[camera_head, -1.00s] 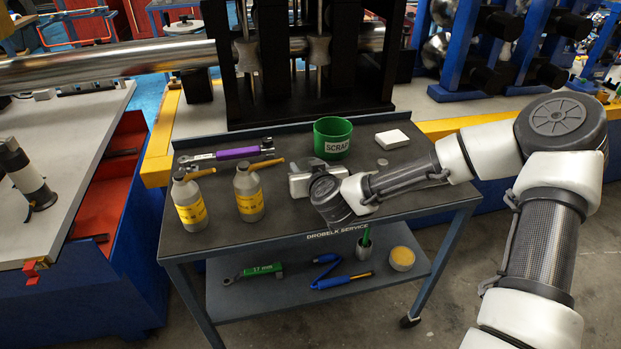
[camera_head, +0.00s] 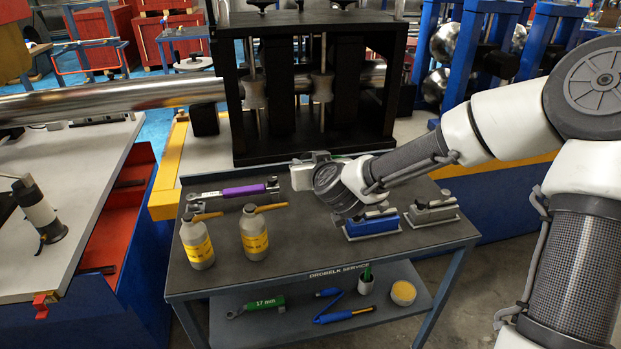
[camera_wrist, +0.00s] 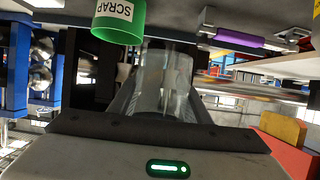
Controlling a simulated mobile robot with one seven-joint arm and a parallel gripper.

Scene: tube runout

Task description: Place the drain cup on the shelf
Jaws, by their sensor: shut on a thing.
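My gripper (camera_wrist: 165,85) is shut on a clear, cup-like thing, which I take to be the drain cup (camera_wrist: 178,75). It stands out between the fingers in the wrist view. In the head view my gripper (camera_head: 308,168) is raised above the back of the cart top, and my wrist hides most of what it holds. The cart's lower shelf (camera_head: 245,332) lies below the worktop. It bears a green-handled wrench (camera_head: 262,304), a blue tool (camera_head: 340,312), a small pot with a green handle in it (camera_head: 366,282) and a round yellow tin (camera_head: 403,292).
Two yellow-labelled bottles (camera_head: 197,242) (camera_head: 254,232) and a purple-handled wrench (camera_head: 243,190) are on the worktop. Blue (camera_head: 371,226) and grey (camera_head: 433,210) blocks sit at right. The green SCRAP cup (camera_wrist: 118,20) shows close by in the wrist view. A black roller frame stands behind.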

